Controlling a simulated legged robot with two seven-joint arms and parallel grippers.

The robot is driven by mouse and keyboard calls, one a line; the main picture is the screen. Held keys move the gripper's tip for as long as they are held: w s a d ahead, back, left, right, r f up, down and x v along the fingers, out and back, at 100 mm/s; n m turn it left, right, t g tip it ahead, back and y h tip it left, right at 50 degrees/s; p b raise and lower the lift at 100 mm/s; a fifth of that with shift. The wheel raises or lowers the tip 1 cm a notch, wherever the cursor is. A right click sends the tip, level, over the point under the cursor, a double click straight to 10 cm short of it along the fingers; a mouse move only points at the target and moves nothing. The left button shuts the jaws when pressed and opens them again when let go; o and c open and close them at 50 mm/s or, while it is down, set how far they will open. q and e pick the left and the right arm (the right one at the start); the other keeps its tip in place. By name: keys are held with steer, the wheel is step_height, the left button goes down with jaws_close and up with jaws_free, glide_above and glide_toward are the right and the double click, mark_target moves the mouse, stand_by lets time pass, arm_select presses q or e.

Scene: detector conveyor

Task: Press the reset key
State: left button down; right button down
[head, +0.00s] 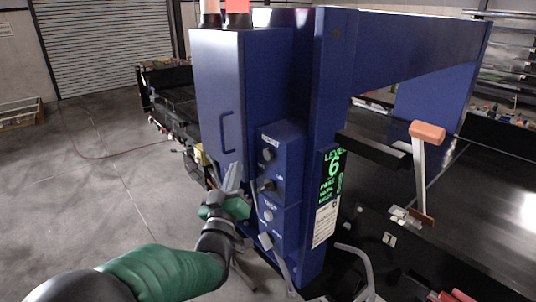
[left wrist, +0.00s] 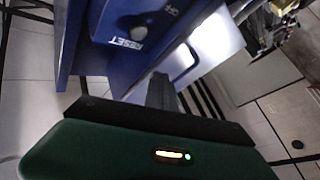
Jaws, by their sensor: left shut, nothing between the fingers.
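The reset key (head: 268,154) is a round grey button at the top of the control panel on the blue detector housing. In the left wrist view the key (left wrist: 138,33) sits beside a white RESET label, which appears upside down. My left gripper (head: 233,172), with a green body, is left of the panel and lower than the key. Its fingers point up and are closed with nothing between them. In the left wrist view the fingers (left wrist: 163,88) are below and right of the key, apart from it in the picture. My right gripper is out of view.
Other knobs (head: 268,216) sit lower on the panel. A green display (head: 332,170) reads LEVEL 6. A blue door with a handle (head: 226,132) is left of the panel. An orange-topped lever (head: 427,133) stands by the dark conveyor (head: 490,190). Floor at left is open.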

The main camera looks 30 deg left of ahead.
mark_target(268, 154)
arm_select(q)
steer(key=w+d, duration=0.2)
steer(key=w, duration=0.4)
steer(key=shift+w+d, duration=0.2)
steer(key=shift+d, duration=0.1)
steer(key=shift+a+f, duration=0.15)
steer(key=shift+a, duration=0.15)
steer(key=shift+d, duration=0.15)
stand_by(0.4)
stand_by(0.8)
steer(key=shift+w+d, duration=0.15)
steer(key=shift+w, duration=0.2)
